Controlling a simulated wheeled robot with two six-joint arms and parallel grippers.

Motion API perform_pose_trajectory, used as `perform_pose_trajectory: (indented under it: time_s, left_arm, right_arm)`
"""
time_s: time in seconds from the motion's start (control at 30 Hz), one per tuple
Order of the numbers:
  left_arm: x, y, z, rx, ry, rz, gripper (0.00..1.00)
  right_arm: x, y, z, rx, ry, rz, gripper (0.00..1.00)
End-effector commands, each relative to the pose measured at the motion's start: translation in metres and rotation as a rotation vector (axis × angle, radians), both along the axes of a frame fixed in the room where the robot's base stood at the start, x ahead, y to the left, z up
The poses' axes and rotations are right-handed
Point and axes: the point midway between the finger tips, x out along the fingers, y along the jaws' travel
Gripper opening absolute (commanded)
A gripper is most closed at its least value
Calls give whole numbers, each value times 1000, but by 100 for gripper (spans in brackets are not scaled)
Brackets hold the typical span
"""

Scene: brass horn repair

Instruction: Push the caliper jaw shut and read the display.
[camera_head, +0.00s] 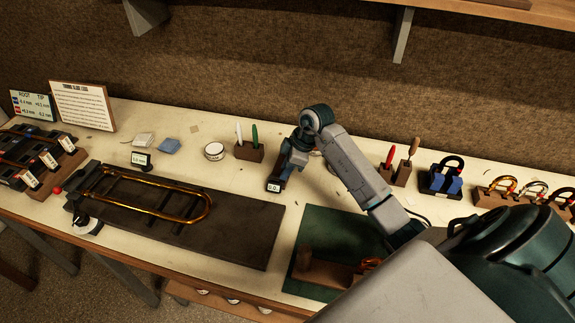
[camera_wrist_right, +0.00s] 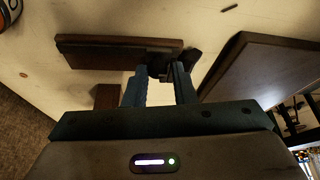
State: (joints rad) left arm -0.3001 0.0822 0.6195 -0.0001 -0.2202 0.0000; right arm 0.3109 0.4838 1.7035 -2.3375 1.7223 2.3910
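The caliper appears as a small dark block with a white display (camera_head: 274,187), at the back edge of the dark board. The display's digits are too small to read surely. My right gripper (camera_head: 291,160) is just behind and above it, pointing down, and hides part of it. In the right wrist view, the two blue fingers of my right gripper (camera_wrist_right: 160,82) stand apart with bright table between them. A dark piece (camera_wrist_right: 160,66) lies at the fingertips, beside a long brown block (camera_wrist_right: 112,52); I cannot tell whether the fingers touch it. My left gripper is not in view.
A brass slide (camera_head: 205,205) lies on the dark board (camera_head: 262,225) at left. A green mat (camera_head: 320,228) lies at right. Clear table lies between tin and board.

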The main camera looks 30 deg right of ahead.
Motion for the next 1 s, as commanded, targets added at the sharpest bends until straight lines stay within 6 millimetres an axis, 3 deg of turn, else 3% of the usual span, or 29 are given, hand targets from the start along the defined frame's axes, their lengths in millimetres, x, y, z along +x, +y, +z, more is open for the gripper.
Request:
perform_pose_trajectory:
  time_s: [0.07, 0.47, 1.0]
  left_arm:
    - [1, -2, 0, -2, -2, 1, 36]
    - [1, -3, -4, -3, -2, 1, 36]
    - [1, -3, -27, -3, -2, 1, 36]
  right_arm:
    - [0, 0, -1, 0, 2, -1, 39]
    - [-1, -4, 7, -6, -4, -2, 40]
    - [-24, -30, 92, -5, -2, -1, 40]
